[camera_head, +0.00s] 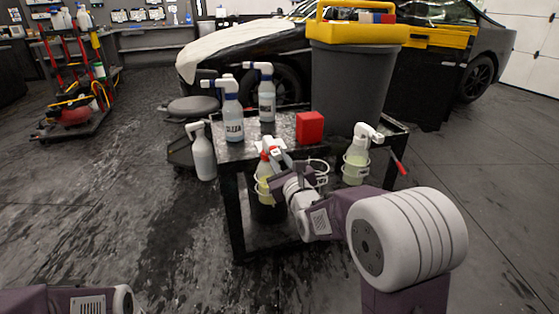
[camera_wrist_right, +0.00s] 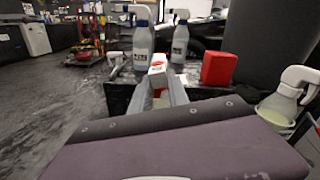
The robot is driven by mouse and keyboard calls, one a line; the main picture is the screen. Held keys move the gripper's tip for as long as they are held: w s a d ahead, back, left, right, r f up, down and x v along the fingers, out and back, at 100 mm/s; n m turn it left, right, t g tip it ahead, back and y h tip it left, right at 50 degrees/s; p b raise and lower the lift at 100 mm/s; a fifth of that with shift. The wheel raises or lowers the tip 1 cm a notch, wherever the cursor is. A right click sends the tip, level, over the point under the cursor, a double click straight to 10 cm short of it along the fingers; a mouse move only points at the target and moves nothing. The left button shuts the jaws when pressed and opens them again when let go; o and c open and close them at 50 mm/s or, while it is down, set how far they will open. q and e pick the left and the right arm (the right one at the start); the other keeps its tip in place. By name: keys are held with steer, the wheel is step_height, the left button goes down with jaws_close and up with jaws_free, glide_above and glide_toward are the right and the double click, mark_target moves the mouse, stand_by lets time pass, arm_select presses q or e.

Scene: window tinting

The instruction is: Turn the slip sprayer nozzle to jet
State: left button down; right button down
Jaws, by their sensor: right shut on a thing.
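A sprayer with a white and red head (camera_head: 268,148) and a yellowish bottle (camera_head: 264,172) stands at the cart's front side; no label on it is readable, so I cannot confirm it is the slip sprayer. My right gripper (camera_head: 275,165) is at its head, shut on the nozzle (camera_wrist_right: 158,66), which shows white and red between the fingertips in the right wrist view. The nozzle's setting cannot be read. My left gripper is out of view; only part of my left arm shows at the lower left.
Another sprayer (camera_head: 357,158) sits in a ring holder on the right, beside an empty ring (camera_head: 319,168). A white sprayer (camera_head: 203,155) hangs left. A grey bin (camera_head: 350,85) stands behind.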

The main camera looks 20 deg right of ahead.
stand_by(0.3)
steer(key=c, duration=1.2)
jaws_free()
steer(key=shift+c, duration=0.2)
steer(key=shift+s, duration=0.35)
steer(key=s, duration=0.3)
steer(key=shift+s+d+p, duration=0.1)
steer(key=shift+s+p, duration=0.15)
steer(key=shift+p, duration=0.15)
steer(key=b, duration=0.3)
glide_toward(279, 160)
steer(key=shift+w+f, duration=0.1)
steer(key=shift+w, duration=0.3)
